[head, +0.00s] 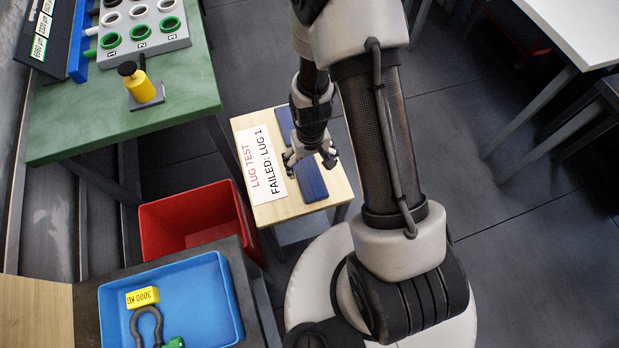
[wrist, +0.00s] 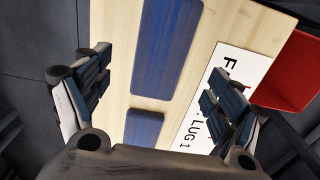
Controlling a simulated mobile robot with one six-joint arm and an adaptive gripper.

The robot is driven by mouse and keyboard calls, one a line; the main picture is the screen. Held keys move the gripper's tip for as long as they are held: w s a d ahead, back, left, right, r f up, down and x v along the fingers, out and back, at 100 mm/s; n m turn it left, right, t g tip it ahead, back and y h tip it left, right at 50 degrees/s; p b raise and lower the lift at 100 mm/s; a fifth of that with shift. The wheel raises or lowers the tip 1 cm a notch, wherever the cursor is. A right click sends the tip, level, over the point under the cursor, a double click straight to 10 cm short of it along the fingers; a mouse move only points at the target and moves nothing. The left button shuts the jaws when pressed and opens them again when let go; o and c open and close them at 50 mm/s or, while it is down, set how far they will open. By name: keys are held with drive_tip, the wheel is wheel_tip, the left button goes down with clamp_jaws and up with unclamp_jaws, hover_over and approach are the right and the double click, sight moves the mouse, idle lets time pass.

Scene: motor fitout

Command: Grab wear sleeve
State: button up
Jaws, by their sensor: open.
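A grey rack (head: 176,44) on the green bench at upper left holds several ring-shaped sleeves, some green, some white and some dark, such as a green ring (head: 141,31). Numbers are printed on its front edge. Which ring is the wear sleeve I cannot tell. My gripper (head: 310,160) is far from the rack, pointing down over a small wooden table (head: 268,213). In the wrist view my gripper (wrist: 160,80) has its fingers wide apart with nothing between them. Beneath it are blue pads (wrist: 166,45) on the table top.
A card (head: 262,165) reads "LUG TEST FAILED: LUG 1". A yellow cylinder with a black top (head: 139,84) stands on the green bench (head: 75,130). Below are a red bin (head: 188,208) and a blue tray (head: 205,300) with a shackle (head: 147,322). A white table (head: 585,30) stands upper right.

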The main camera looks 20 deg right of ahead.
sight(310, 176)
wheel_tip(310, 176, down, 6)
drive_tip(key=shift+a+f+b, duration=0.1)
drive_tip(key=shift+f+b, duration=0.15)
drive_tip(key=shift+b, duration=1)
drive_tip(key=shift+r, duration=0.1)
drive_tip(key=c, duration=1.2)
drive_tip(key=shift+r, duration=0.1)
